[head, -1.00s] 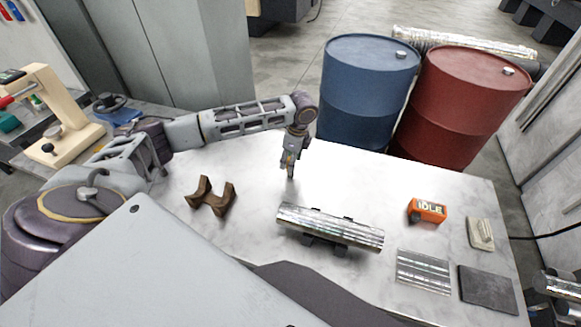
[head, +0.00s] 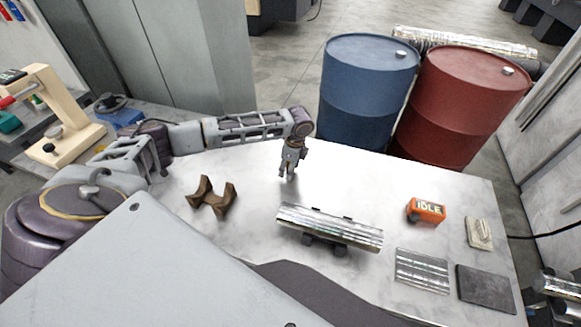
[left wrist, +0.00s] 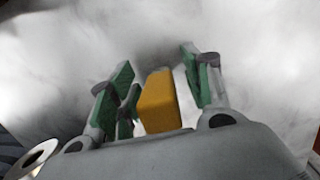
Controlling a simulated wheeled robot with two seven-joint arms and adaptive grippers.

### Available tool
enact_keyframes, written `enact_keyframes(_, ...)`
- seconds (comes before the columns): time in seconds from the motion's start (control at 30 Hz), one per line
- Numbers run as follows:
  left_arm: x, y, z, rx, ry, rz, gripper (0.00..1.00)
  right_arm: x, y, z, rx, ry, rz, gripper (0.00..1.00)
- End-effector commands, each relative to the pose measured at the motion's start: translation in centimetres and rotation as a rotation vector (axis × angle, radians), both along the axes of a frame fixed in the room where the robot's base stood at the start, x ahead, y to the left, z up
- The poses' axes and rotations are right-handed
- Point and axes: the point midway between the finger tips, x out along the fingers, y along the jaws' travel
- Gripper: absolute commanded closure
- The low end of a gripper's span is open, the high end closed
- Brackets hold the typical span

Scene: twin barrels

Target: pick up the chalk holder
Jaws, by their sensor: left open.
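My left gripper (head: 288,174) points down at the pale tabletop (head: 250,165), left of the blue barrel's foot. It also shows in the left wrist view (left wrist: 157,84), with its green-padded fingers apart. A yellow block-shaped thing with a pale silvery side, seemingly the chalk holder (left wrist: 158,102), shows between the fingers, nearer the right one. Its lower end is hidden by the gripper body, and I cannot tell whether it touches a finger. In the head view I cannot make it out apart from the gripper. My right gripper is not in view.
A brown wooden cradle (head: 213,197) stands left of the gripper. A silvery cylinder on a stand (head: 330,227) lies in front of it. An orange IDLE box (head: 427,210) stands at right. Blue (head: 368,90) and red (head: 460,105) barrels stand behind the table.

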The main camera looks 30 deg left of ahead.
Motion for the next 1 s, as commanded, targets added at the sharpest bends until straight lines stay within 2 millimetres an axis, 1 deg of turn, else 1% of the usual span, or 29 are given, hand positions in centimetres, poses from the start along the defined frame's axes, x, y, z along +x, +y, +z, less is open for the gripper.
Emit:
enact_keyframes(0.03,0.0,0.0,0.0,0.0,0.0,0.0,0.51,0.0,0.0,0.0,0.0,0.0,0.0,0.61)
enact_keyframes(0.07,0.0,0.0,0.0,0.0,0.0,0.0,0.55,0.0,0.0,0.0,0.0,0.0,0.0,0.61)
enact_keyframes(0.4,0.0,0.0,0.0,0.0,0.0,0.0,0.98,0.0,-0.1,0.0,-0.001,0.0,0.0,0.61)
enact_keyframes(0.43,0.0,0.0,0.0,0.0,0.0,0.0,1.0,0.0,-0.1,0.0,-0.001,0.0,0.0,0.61)
enact_keyframes(0.77,0.0,0.0,0.3,0.0,-0.001,0.001,1.0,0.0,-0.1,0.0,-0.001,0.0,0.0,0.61)
enact_keyframes(0.87,0.0,0.0,0.9,0.0,-0.001,0.001,1.0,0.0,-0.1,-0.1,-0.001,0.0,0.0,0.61)
enact_keyframes(1.0,0.0,0.0,2.3,-0.001,-0.001,0.001,1.0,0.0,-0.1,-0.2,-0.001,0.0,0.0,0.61)
